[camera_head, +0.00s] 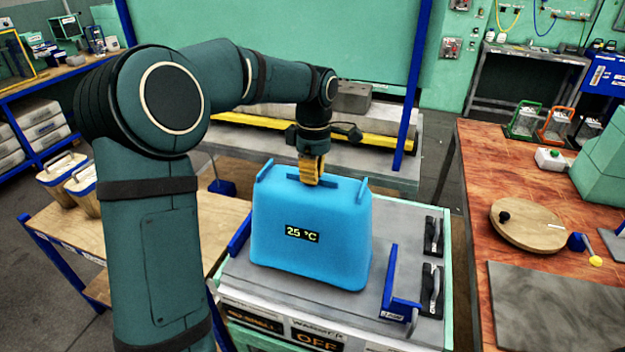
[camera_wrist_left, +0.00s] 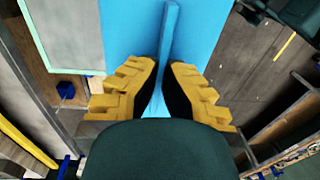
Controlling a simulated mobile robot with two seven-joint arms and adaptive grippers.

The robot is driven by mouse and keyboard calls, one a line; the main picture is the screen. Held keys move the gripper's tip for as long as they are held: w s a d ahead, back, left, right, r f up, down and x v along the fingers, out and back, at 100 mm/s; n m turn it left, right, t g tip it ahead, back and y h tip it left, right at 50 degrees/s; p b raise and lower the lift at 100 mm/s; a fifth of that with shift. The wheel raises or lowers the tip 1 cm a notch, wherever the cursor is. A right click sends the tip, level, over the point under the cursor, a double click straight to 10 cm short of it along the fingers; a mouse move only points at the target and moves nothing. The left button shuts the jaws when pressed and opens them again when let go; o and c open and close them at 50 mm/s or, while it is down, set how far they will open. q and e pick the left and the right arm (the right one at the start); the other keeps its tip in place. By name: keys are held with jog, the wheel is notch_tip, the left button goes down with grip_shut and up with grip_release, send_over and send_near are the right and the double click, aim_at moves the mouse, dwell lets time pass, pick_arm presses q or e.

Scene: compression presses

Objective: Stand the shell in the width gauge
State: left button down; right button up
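The shell (camera_head: 308,240) is a blue, box-like body with a small display reading 25 °C and fins along its top. It is upright over the light bench top, between a blue bracket at left (camera_head: 240,232) and a blue bracket labelled like "JAWS" at right (camera_head: 393,285), which look like the width gauge. I cannot tell whether its base touches the bench. My left gripper (camera_head: 311,180) is above the shell, its yellow fingers at the top middle fin. In the left wrist view the fingers (camera_wrist_left: 164,80) close on both sides of the blue fin (camera_wrist_left: 169,40). My right gripper is not in view.
Black toggle clamps (camera_head: 432,285) stand at the bench's right edge. A panel below reads WARMER OFF (camera_head: 318,338). A wooden table (camera_head: 475,165) at right holds a round board (camera_head: 535,225) and a grey plate (camera_head: 560,305). A grey table with a yellow bar (camera_head: 375,140) stands behind.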

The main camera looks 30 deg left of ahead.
pick_arm(q)
jog(key=shift+f, duration=0.55)
jog(key=c, duration=1.1)
grip_release()
jog(key=shift+c, duration=0.2)
jog(key=shift+r, duration=0.1)
notch_tip(320, 180, up, 12)
jog(key=w+p, duration=0.1)
jog(key=p, duration=0.2)
jog(key=shift+a, duration=0.1)
